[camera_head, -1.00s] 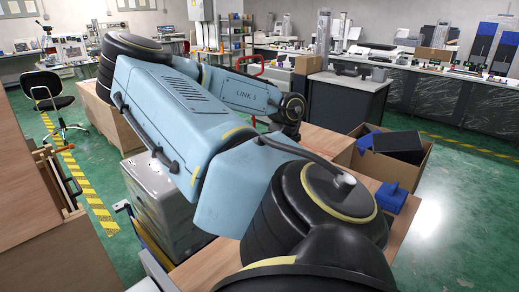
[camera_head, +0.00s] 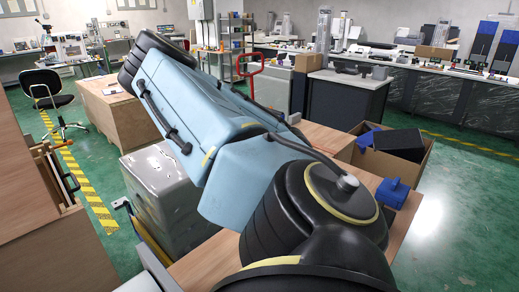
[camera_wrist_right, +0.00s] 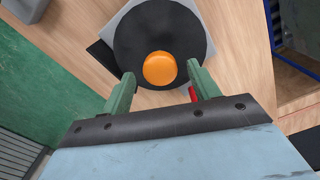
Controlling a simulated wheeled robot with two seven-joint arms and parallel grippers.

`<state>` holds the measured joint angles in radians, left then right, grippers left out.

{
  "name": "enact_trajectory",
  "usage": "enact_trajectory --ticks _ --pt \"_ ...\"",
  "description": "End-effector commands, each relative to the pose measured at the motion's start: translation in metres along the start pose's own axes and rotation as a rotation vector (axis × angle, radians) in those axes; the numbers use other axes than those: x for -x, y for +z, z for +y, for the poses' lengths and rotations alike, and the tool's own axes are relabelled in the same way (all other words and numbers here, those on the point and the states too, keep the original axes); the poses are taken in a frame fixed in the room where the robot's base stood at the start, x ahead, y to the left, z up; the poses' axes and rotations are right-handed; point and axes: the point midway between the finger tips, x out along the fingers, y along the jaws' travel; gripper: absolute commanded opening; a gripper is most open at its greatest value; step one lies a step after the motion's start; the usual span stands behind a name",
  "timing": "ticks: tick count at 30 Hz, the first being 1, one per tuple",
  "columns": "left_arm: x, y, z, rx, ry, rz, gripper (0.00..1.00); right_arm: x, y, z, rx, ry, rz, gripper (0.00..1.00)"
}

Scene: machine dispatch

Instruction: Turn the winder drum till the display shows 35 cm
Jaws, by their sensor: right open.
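In the right wrist view a black round disc (camera_wrist_right: 135,45), which looks like the winder drum, sits on a grey plate (camera_wrist_right: 205,22) on a wooden surface. An orange round knob (camera_wrist_right: 160,68) is on the disc near its edge. My right gripper (camera_wrist_right: 160,73) is open. Its two green fingers are on either side of the knob, with gaps visible between them and it. I cannot tell how high the fingertips are above the disc. In the head view my own blue arm covers the work area, hiding the drum and gripper. No display is readable. My left gripper is not in view.
A small red part (camera_wrist_right: 193,94) shows beside the right finger. A blue-edged container (camera_wrist_right: 295,30) stands at the right of the wrist view. In the head view, a blue block (camera_head: 392,192) and an open cardboard box (camera_head: 417,178) are right of my arm.

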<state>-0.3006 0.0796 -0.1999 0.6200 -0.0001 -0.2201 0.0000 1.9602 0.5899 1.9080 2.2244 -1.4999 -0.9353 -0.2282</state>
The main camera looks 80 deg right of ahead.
Motion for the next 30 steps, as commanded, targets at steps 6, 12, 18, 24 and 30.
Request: enact_trajectory --ticks 6,12,18,24,30 --pt "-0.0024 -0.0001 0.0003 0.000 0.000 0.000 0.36 -0.0116 0.0003 0.0000 0.000 0.000 -0.001 0.61" --pt "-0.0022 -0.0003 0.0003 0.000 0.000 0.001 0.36 -0.0116 0.0002 -0.0001 0.000 0.000 -0.001 0.61" --pt "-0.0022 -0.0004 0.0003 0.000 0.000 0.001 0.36 -0.0114 0.0002 -0.0001 0.000 0.000 -0.001 0.39" --pt "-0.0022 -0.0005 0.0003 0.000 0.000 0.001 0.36 -0.0114 0.0002 0.0000 0.000 0.000 -0.001 0.12" --pt "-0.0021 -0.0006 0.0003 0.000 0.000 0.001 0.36 -0.0113 -0.0003 0.0004 -0.003 0.000 -0.001 0.00"
